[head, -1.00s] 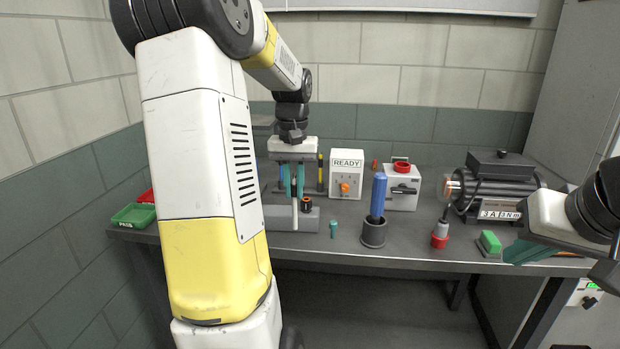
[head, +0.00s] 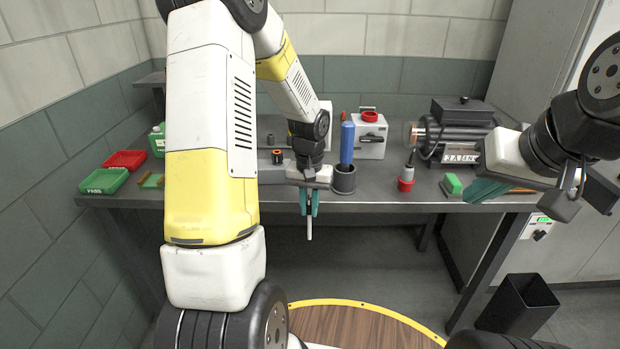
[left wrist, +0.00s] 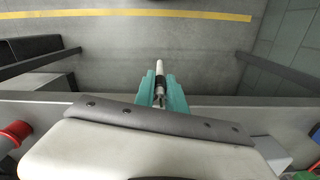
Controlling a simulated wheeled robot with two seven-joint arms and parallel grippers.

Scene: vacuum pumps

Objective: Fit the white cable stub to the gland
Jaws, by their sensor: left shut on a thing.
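My left gripper (head: 308,200) is shut on the white cable stub (head: 309,228), which hangs down from the fingers. They are at the table's front edge, with the floor behind the stub. In the left wrist view the stub (left wrist: 160,67) sticks out between the teal fingers (left wrist: 162,92); a dark band shows on it. A small black-and-orange round fitting (head: 277,156) stands on the table to the left of my left gripper; I cannot tell whether it is the gland. My right gripper (head: 487,189) is at the right, over the table's front edge; its jaw opening is unclear.
The table (head: 385,195) carries a blue rod (head: 347,143) in a dark cup (head: 344,180), a red-and-grey plug (head: 407,176), a green block (head: 452,184) and a motor (head: 455,135). Red (head: 125,160) and green (head: 103,181) trays lie left. A black bin (head: 522,305) stands on the floor.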

